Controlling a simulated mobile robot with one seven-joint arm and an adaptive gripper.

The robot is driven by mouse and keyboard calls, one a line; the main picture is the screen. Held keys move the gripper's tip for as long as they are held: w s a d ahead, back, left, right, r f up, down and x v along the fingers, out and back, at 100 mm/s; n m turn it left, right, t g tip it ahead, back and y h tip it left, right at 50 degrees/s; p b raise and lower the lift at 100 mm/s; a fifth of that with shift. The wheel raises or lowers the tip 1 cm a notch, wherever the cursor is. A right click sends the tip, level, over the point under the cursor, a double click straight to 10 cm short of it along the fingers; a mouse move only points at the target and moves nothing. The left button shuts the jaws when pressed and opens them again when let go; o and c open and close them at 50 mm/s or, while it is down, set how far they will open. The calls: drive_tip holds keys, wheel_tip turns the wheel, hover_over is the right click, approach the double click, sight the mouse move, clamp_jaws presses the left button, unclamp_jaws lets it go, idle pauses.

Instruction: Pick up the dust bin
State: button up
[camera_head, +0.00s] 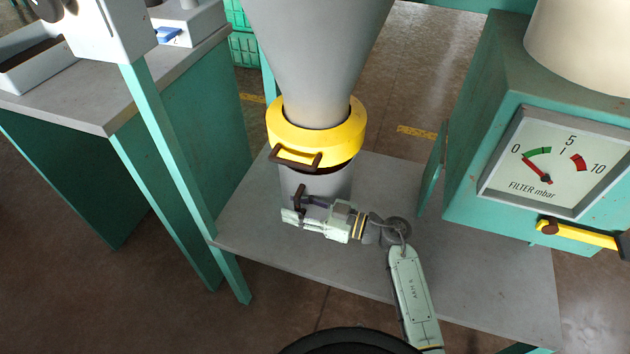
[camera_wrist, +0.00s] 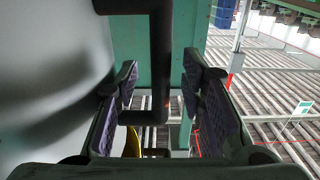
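The dust bin (camera_head: 318,182) is a grey cylinder standing upright on the grey shelf, directly below the yellow collar (camera_head: 318,143) of a funnel. Its dark brown bar handle (camera_head: 299,196) faces the front left. My gripper (camera_head: 293,208) is at this handle, reaching in from the right across the bin's front. In the wrist view the dark handle (camera_wrist: 160,60) runs between my two purple-padded fingers, with a gap visible on each side. The bin's pale curved wall (camera_wrist: 45,80) fills the left. My gripper is open. The lower front of the bin is partly hidden by my gripper.
The yellow collar has its own brown handle (camera_head: 296,157) just above the bin. A green filter cabinet (camera_head: 470,170) with a gauge stands right of the shelf (camera_head: 490,280). A green post (camera_head: 180,170) and a bench (camera_head: 110,100) stand left. The shelf's front right is mostly clear.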

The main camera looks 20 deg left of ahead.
clamp_jaws()
idle(0.4)
idle(0.6)
drive_tip(key=shift+r, duration=0.1)
